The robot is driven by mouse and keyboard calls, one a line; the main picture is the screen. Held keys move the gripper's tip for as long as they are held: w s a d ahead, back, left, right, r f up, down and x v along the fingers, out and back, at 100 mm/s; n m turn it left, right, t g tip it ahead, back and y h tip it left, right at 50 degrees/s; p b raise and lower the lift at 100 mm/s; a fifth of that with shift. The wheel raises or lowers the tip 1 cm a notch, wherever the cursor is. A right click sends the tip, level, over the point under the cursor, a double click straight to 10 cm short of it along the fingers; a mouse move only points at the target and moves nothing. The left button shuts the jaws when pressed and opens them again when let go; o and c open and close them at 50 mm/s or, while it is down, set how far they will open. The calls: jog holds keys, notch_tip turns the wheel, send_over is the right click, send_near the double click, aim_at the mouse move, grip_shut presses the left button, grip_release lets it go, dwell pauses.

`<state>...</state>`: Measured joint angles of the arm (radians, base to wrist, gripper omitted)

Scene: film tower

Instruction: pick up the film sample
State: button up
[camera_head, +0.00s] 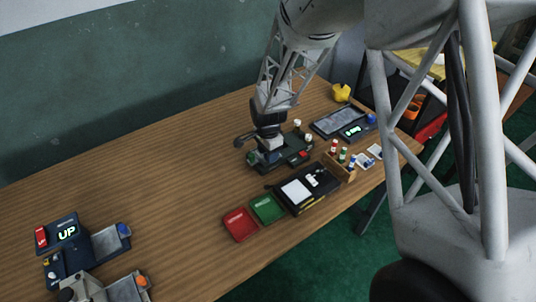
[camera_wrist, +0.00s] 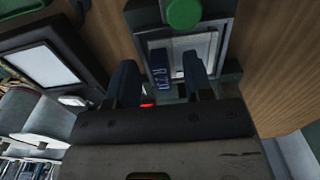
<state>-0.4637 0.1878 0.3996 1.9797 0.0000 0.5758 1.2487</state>
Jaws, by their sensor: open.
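The film sample (camera_wrist: 161,72) is a small dark blue piece with pale lettering. In the wrist view it lies on the light metal plate (camera_wrist: 206,45) of a dark device. My gripper (camera_wrist: 160,63) is open, with one dark finger to the left of the sample and one to the right. I cannot tell whether either finger touches it. In the head view my gripper (camera_head: 268,147) is low over the dark device (camera_head: 297,153) at the middle of the table. The sample is hidden there behind the gripper.
A green knob (camera_wrist: 183,13) stands at the plate's far edge. In the head view, a red tray (camera_head: 240,224), a green tray (camera_head: 266,208) and a black box with a white panel (camera_head: 296,191) stand in front. A device reading UP (camera_head: 66,234) is at left. The table's middle left is clear.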

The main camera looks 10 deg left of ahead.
jog(key=shift+f, duration=0.3)
dwell(0.4)
grip_shut()
